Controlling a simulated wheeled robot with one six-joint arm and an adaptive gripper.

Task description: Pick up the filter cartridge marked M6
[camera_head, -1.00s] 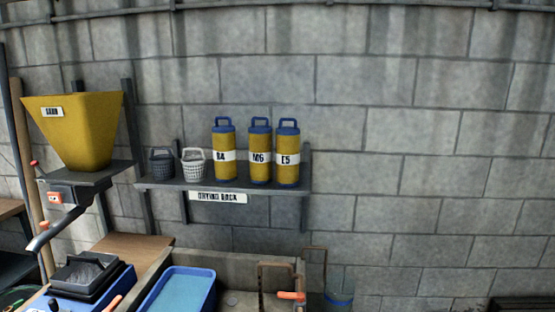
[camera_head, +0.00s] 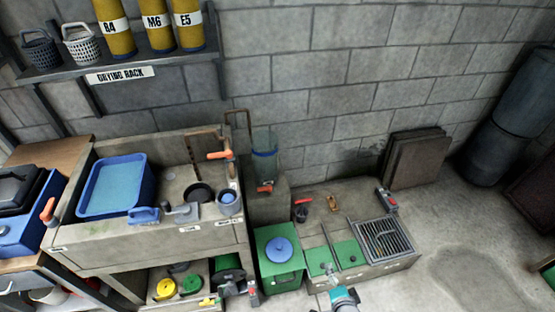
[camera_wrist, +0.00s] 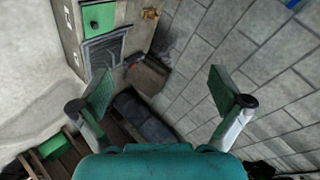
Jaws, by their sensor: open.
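The filter cartridge marked M6 (camera_head: 158,29) is a yellow cylinder with a white label. It stands upright on the drying rack shelf (camera_head: 50,72) in the head view, its top cut off by the picture edge. It is between the cartridge marked R4 (camera_head: 115,28) and the one marked E5 (camera_head: 188,27), close beside both. My gripper (camera_wrist: 164,90) is open and empty in the wrist view, its two green-padded fingers apart. The wrist view shows floor, wall and a grated unit beyond the fingers, and no cartridge.
Two small baskets, one dark (camera_head: 39,48) and one pale (camera_head: 82,45), stand left of the cartridges. Below is a sink bench with a blue tray (camera_head: 117,186). A green box (camera_head: 279,262) and a floor grate (camera_head: 381,240) are lower right. The wall right of the shelf is bare.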

